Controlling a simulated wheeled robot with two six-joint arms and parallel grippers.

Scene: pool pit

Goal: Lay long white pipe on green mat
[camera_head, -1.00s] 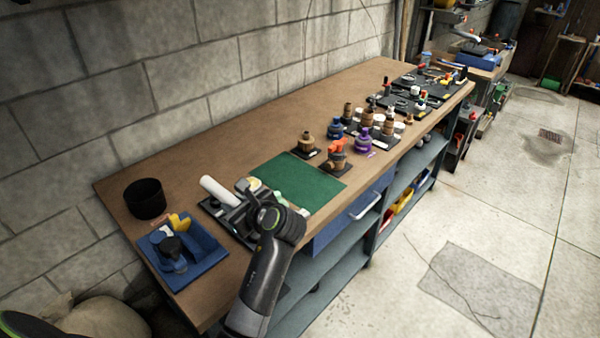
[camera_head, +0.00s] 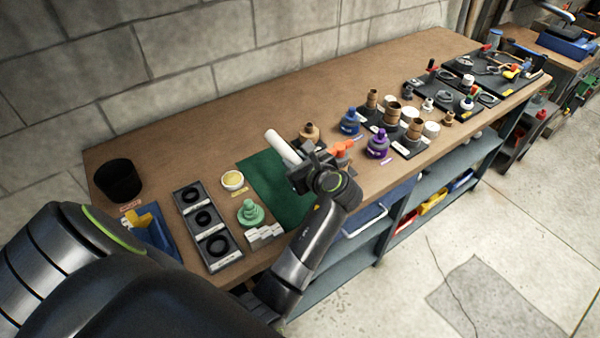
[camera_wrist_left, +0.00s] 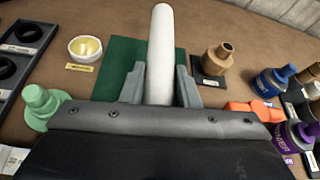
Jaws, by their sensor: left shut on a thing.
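The long white pipe (camera_head: 282,147) is held in my left gripper (camera_head: 304,164). It also shows in the left wrist view (camera_wrist_left: 161,45), pointing away between the two grey fingers of the gripper (camera_wrist_left: 160,86). The near end of the pipe is hidden by the gripper. The green mat (camera_head: 268,187) lies flat on the workbench. The gripper and pipe are over the mat's far right part, and the mat (camera_wrist_left: 117,70) shows beneath the pipe in the wrist view. I cannot tell how high the pipe is above it. My right gripper is not in view.
A black tray with rings (camera_head: 188,204), a yellow-filled bowl (camera_head: 233,180) and a green stepped piece (camera_head: 250,211) stand left of the mat. The bench behind is clear.

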